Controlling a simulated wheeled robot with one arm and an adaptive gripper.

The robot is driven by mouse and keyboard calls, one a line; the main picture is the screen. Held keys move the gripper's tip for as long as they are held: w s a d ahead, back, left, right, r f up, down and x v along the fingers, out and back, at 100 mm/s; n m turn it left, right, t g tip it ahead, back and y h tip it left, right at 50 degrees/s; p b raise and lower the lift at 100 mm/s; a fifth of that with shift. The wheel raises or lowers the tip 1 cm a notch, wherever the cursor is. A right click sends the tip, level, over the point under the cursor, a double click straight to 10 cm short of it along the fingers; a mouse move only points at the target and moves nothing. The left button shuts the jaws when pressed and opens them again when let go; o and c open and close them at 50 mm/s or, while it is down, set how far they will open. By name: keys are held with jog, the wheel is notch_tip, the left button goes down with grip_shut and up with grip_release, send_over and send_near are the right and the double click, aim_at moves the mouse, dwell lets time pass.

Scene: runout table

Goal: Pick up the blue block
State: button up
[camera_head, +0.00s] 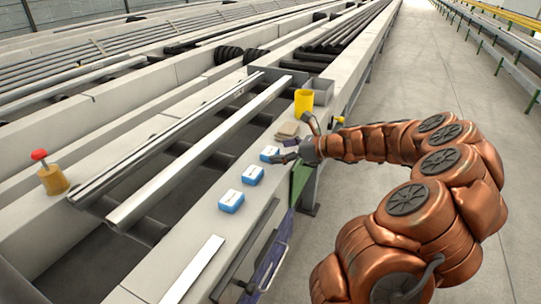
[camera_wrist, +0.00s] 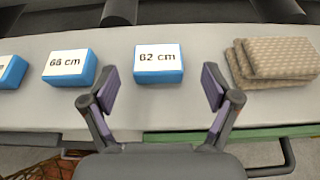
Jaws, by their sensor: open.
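Three blue blocks with white labelled tops stand in a row on the pale table edge: a near one (camera_head: 231,202), a middle one (camera_head: 252,176) and a far one (camera_head: 270,154). In the wrist view, one blue block (camera_wrist: 158,66), its label seeming to read 62 cm, lies ahead of and between my fingers. A second block (camera_wrist: 70,67), seeming to read 68 cm, is left of it, and a third (camera_wrist: 9,71) is cut off by the left edge. My gripper (camera_wrist: 160,88) is open and empty; in the head view it (camera_head: 286,157) is beside the far block.
A stack of brown patterned pads (camera_wrist: 275,62) lies right of the 62 cm block; it also shows in the head view (camera_head: 287,131). Long metal bars (camera_head: 200,150) lie left of the blocks.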

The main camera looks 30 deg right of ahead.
aim_at(270, 154)
jog(key=shift+x, duration=1.45)
jog(key=c, duration=1.2)
jog(key=shift+r, duration=0.1)
jog(key=shift+c, duration=0.2)
